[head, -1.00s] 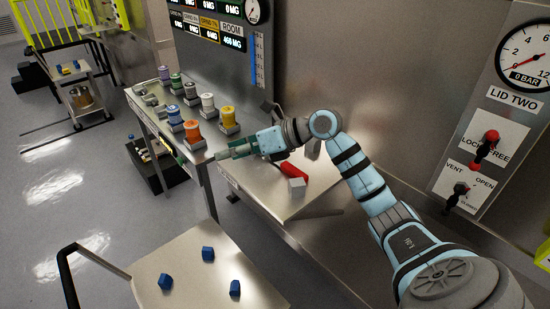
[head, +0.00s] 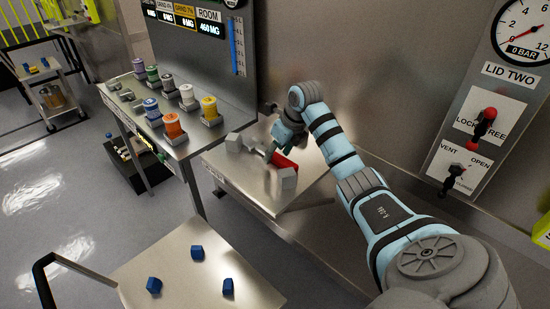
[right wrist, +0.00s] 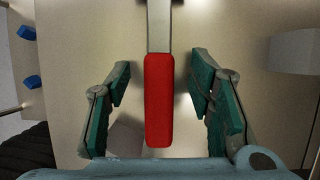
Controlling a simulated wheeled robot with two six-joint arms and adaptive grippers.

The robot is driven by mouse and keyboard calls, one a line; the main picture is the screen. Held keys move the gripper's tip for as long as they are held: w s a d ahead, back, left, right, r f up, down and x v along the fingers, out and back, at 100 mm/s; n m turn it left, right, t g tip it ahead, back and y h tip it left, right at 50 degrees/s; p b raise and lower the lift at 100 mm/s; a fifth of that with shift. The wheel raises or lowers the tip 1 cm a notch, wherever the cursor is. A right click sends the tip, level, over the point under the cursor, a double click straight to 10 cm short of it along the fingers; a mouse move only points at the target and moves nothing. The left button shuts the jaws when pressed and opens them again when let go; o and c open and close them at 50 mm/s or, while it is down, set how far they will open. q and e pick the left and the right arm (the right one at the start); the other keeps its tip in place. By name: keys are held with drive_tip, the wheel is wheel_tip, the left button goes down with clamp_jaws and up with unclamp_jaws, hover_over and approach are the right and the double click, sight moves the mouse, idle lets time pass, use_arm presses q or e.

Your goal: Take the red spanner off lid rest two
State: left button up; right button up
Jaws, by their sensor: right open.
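The red spanner lies on a metal shelf (head: 232,178), which seems to be lid rest two. Its red handle (head: 286,163) is partly hidden by my right gripper in the head view. In the right wrist view the red handle (right wrist: 159,108) points toward me, with the grey metal shaft (right wrist: 159,25) running away beyond it. My right gripper (head: 274,150) is over the handle, pointing down. In the right wrist view its green-padded fingers (right wrist: 161,85) are open, one on each side of the handle, with gaps on both sides. My left gripper is not in view.
Grey blocks (head: 288,183) stand on the shelf near the spanner. A rack of coloured spools (head: 173,126) stands to the left. A cart with blue pieces (head: 197,253) is in front. The wall panel with lid two levers (head: 486,122) is at right.

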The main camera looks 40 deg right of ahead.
drive_tip(key=shift+f, duration=0.1)
drive_tip(key=shift+c, duration=0.5)
clamp_jaws()
